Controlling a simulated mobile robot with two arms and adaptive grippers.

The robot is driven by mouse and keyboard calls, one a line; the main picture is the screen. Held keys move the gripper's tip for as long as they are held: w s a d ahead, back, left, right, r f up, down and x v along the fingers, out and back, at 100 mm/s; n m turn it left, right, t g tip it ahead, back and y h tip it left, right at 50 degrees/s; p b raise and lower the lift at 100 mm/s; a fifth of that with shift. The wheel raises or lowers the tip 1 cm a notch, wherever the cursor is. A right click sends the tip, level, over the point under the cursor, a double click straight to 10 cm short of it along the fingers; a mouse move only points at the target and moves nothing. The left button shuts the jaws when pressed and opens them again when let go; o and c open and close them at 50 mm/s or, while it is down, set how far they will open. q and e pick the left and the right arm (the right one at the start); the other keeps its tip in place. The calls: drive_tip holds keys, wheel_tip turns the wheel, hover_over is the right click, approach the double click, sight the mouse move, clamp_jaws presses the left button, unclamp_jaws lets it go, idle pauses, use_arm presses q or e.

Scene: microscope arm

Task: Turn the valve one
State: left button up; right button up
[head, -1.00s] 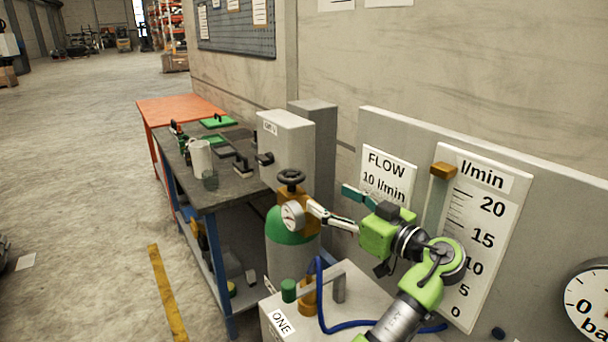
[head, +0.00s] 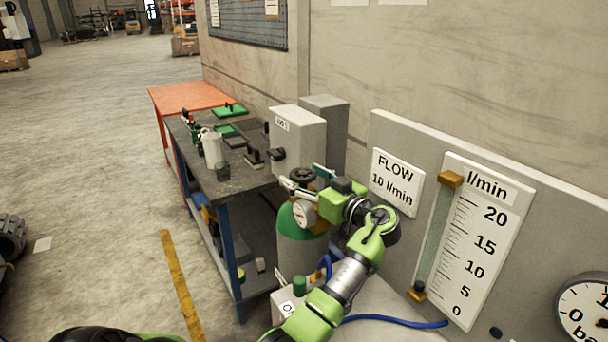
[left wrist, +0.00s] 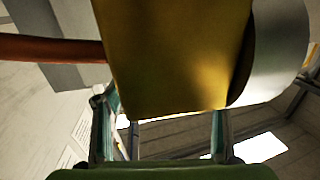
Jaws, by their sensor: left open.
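The box labelled with a partly hidden "O..." sign (head: 287,309) has a green knob (head: 299,286) on it, below my left arm. Behind it stands a green-topped gas cylinder (head: 290,228) with a black handwheel (head: 302,174) and a round gauge (head: 305,214). My left gripper (head: 305,180) is at the cylinder's top by the handwheel, its fingers apart. In the left wrist view, a brass block (left wrist: 180,50) fills the upper middle, above and between the open fingers (left wrist: 162,130). Contact cannot be told. My right gripper is not in view.
A flow panel with a scale (head: 480,245) and a "FLOW 10 l/min" sign (head: 396,182) stands right of my arm. A blue hose (head: 395,320) runs below it. A workbench (head: 232,186) and grey cabinet (head: 298,138) stand behind. Open floor lies left.

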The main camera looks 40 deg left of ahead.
use_arm(q)
drive_tip(key=c, duration=1.1)
drive_tip(key=shift+c, duration=0.2)
